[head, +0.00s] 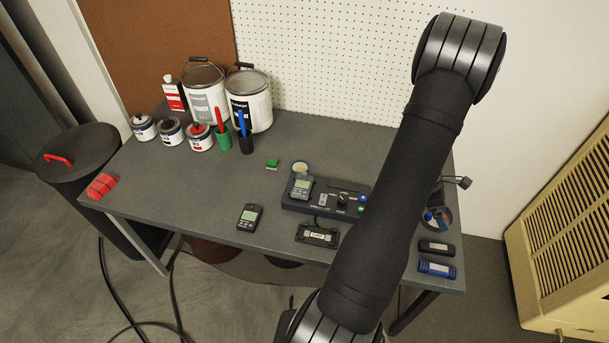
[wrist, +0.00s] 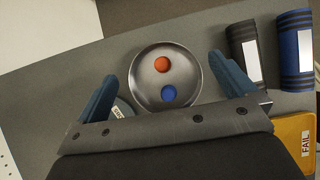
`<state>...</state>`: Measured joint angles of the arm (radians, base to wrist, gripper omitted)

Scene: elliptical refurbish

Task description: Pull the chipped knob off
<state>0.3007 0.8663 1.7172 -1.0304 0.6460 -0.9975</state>
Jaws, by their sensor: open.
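A small dark knob (head: 342,199) stands on the face of the black console box (head: 296,206) in the head view. It is too small to tell whether it is chipped. A round metal dish (wrist: 143,91) holds an orange round piece (wrist: 162,64) and a blue round piece (wrist: 168,95). My gripper (wrist: 162,68) is open and empty, its blue fingers apart on either side of the dish in the wrist view. In the head view my arm covers the right part of the console, and the fingers cannot be made out.
A black cylinder (wrist: 244,50) and a blue one (wrist: 295,45) lie right of the dish. An orange-yellow FAIL tray (wrist: 292,135) is below them. A handheld meter (head: 249,216) and a small black device (head: 317,235) lie near the console. Paint cans (head: 203,92) stand at back left.

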